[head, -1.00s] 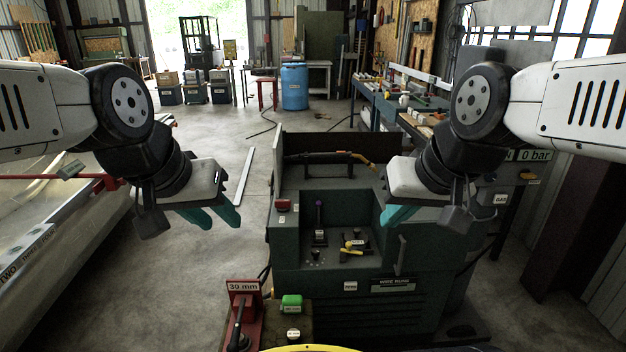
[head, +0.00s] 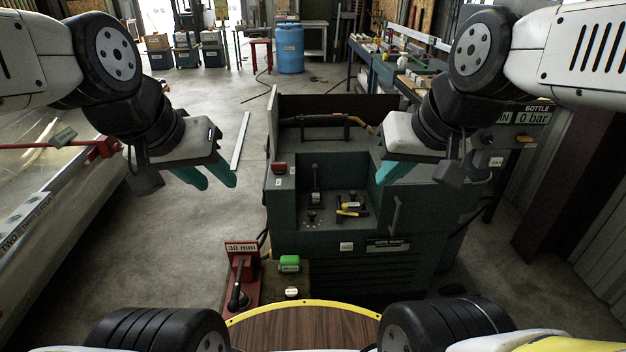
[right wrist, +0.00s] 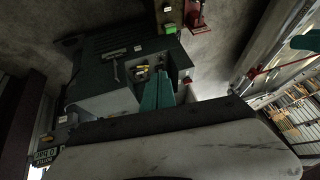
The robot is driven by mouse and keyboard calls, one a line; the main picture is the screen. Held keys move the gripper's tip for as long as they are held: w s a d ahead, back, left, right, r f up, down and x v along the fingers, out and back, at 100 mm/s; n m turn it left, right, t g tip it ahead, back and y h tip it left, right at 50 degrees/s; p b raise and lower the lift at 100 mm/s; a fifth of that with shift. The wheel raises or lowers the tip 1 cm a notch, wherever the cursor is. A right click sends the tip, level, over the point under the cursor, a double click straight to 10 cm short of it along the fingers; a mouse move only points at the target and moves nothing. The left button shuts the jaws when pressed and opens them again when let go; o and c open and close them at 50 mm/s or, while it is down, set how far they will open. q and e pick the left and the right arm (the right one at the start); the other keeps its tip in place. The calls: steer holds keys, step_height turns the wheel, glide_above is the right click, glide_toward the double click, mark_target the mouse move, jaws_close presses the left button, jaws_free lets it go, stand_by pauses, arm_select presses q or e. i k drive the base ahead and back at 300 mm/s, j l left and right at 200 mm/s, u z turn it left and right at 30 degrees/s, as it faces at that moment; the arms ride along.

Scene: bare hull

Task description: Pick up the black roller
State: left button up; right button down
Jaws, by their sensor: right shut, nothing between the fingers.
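A dark green machine (head: 330,262) stands in front of me with an open recess in its top front. I cannot make out for certain which dark part is the black roller. My right gripper (head: 398,172) is shut and empty, above the machine's right side, right of the recess. Its teal fingers also show in the right wrist view (right wrist: 158,92). My left gripper (head: 218,184) is open and empty, over the floor left of the machine.
A red stand (head: 241,272) marked 30 mm and a green button (head: 289,263) stand at the machine's near left. A torch (head: 325,119) lies across the machine's back. Floor between bench and machine is clear.

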mark_target(316, 201)
steer(key=k, duration=1.05)
steer(key=k+u, duration=0.1)
steer(key=u, duration=1.65)
steer(key=i+l+u, duration=0.1)
steer(key=l, duration=2)
steer(key=i+l+u, duration=0.15)
steer(key=l, duration=1.95)
steer(key=k, duration=0.05)
